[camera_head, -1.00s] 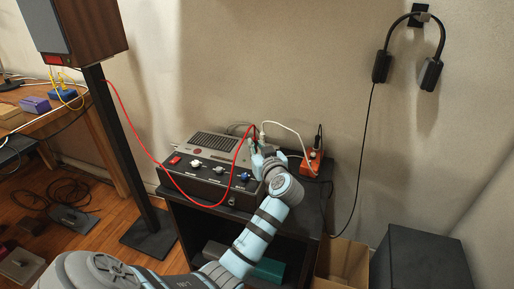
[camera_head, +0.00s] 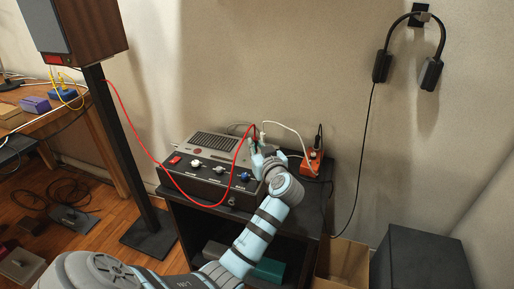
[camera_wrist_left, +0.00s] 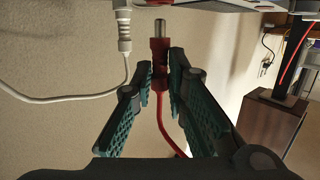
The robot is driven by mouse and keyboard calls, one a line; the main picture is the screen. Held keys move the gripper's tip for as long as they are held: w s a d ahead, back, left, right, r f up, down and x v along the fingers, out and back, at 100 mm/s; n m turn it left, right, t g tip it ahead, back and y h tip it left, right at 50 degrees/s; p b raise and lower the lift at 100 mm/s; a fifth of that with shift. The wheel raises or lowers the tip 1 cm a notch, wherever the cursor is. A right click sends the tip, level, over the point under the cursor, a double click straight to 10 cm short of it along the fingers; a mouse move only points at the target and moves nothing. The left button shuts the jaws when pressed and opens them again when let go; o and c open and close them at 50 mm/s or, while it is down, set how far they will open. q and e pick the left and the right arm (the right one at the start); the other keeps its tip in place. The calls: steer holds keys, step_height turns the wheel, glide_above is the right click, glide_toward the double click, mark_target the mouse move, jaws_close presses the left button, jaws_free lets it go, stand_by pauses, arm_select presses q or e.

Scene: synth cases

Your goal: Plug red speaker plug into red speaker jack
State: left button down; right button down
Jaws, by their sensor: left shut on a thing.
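The red speaker plug (camera_wrist_left: 158,55) shows in the left wrist view with its bare metal tip pointing up toward the edge of a device at the top. The metal shaft is in plain sight outside any socket. My left gripper (camera_wrist_left: 160,82) is shut on the plug; it also shows in the head view (camera_head: 257,146) behind the right end of the amplifier (camera_head: 205,180). The red cable (camera_head: 187,198) loops from the speaker (camera_head: 82,32) across the amplifier's front to the gripper. The red speaker jack cannot be made out. My right gripper is out of view.
A white plug (camera_wrist_left: 124,30) with a white cable sits left of the red plug, at the device. An orange power box (camera_head: 312,163) stands right of my left gripper on the black cabinet (camera_head: 312,216). Headphones (camera_head: 431,74) hang on the wall.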

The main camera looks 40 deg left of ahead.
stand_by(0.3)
arm_select(q)
steer(key=shift+f+b, duration=1.2)
steer(key=shift+f, duration=0.15)
steer(key=c, duration=1.5)
jaws_free()
step_height(320, 180, up, 10)
steer(key=shift+r, duration=0.1)
